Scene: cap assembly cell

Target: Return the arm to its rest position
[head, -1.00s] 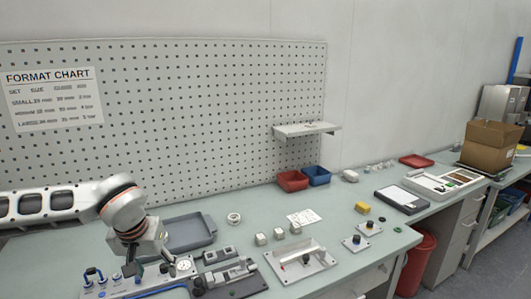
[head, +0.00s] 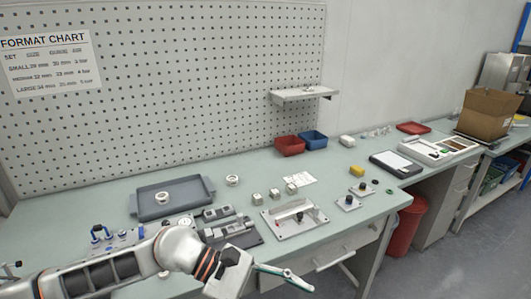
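My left arm comes in low from the left in the head view and reaches past the front edge of the bench (head: 345,226). My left gripper (head: 288,277) is at the bottom middle, in front of the bench and apart from the things on it. A thin pale green and dark shape shows at its end; I cannot tell whether this is its fingers edge-on or something held. My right gripper is not in view.
Behind the arm are a panel with blue-topped levers (head: 99,233), grey fixture blocks (head: 228,228) and a metal plate with a knob (head: 296,218). A grey tray (head: 149,211) stands farther back. A red bin (head: 407,228) stands on the floor at right.

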